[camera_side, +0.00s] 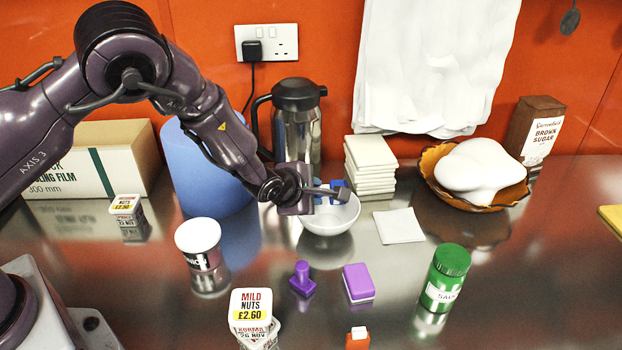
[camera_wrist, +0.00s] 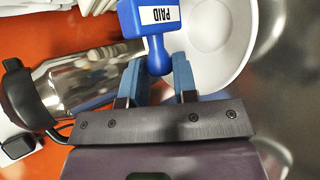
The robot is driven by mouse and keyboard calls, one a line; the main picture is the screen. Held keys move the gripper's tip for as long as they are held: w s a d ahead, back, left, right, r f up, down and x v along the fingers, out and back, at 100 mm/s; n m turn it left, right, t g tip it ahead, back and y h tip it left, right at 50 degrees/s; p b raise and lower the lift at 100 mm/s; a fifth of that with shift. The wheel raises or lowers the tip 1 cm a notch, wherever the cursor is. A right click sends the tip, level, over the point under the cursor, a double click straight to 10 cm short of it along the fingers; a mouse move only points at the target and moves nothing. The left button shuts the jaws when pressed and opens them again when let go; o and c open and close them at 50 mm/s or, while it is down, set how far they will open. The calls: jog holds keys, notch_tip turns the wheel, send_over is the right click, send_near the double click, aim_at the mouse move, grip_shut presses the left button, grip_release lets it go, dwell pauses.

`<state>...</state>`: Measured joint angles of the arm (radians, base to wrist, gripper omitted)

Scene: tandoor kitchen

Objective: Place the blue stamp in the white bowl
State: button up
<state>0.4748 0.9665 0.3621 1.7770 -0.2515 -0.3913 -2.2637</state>
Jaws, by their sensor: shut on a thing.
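The blue stamp (camera_wrist: 135,18), with a white "PAID" label, is held by its handle between the blue fingers of my gripper (camera_wrist: 158,80) in the wrist view. In the side view my gripper (camera_side: 326,193) is over the white bowl (camera_side: 328,224), and the stamp (camera_side: 338,184) shows only in part behind the fingers. The stamp appears at or just above the bowl's rim; I cannot tell whether it touches. In the wrist view the white bowl (camera_wrist: 222,70) lies to the right of and behind the stamp. No contents show in the visible part of the bowl.
A steel flask (camera_side: 300,125) and a blue cylinder (camera_side: 205,175) stand left of the bowl. A white stack (camera_side: 371,170) and a white square (camera_side: 399,225) are to its right. A purple stamp (camera_side: 301,280), a purple-topped block (camera_side: 358,283) and a green jar (camera_side: 451,262) stand in front.

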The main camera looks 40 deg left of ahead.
jog(key=shift+f, duration=0.75)
jog(key=o, duration=1)
notch_tip(320, 180, up, 7)
